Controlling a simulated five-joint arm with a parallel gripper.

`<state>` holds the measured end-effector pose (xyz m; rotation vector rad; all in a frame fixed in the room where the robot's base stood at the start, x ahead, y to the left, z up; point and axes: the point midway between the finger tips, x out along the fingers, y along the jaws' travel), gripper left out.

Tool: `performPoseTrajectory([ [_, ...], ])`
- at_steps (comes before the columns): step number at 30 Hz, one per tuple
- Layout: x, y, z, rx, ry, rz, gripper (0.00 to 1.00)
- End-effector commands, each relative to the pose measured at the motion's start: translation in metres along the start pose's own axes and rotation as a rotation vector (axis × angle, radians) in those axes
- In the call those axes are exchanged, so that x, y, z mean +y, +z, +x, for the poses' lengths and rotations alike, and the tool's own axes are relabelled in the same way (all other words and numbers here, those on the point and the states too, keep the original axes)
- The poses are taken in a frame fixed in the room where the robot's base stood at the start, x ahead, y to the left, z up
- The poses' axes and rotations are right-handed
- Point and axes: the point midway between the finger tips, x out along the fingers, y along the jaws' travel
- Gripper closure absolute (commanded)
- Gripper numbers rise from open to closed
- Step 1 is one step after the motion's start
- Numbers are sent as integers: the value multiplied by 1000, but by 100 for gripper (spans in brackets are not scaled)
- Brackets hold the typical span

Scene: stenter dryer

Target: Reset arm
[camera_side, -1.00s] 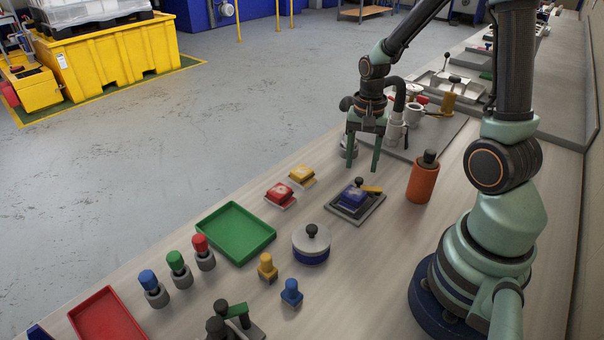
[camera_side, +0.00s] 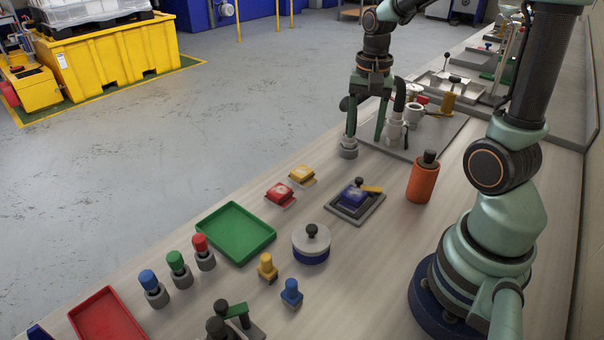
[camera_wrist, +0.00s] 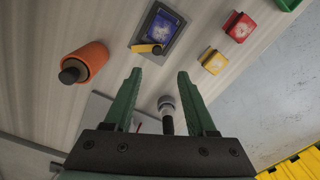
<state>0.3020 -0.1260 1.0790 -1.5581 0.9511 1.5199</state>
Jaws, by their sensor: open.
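My gripper (camera_side: 366,134) is open and empty, raised above the far part of the bench in the side view. A grey round knob-like part (camera_side: 348,149) shows below the left finger in the side view. In the wrist view a grey, dark-handled piece (camera_wrist: 167,110) shows between the fingers, lower down; I cannot tell how far below it is.
An orange cylinder (camera_side: 422,181) stands right of the gripper. A blue block (camera_side: 354,195) sits on a dark square base, near red (camera_side: 280,193) and yellow (camera_side: 302,174) blocks. A green tray (camera_side: 235,232), lidded pot (camera_side: 311,246) and several pegs stand nearer. Bench between them is partly clear.

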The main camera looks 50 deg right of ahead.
Motion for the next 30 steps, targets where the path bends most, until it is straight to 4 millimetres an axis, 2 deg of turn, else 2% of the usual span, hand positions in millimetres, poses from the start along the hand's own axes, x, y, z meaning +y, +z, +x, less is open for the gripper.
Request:
performPoseTrajectory([
  [5, -19, 30, -29, 98, -82, -279, 43],
  [9, -32, 62, -53, 203, -156, -573, 43],
  [16, -41, 105, -77, 357, -243, -950, 43],
  [21, -43, 118, -83, 412, -267, -1072, 43],
  [30, -43, 120, -83, 418, -269, -1089, 43],
])
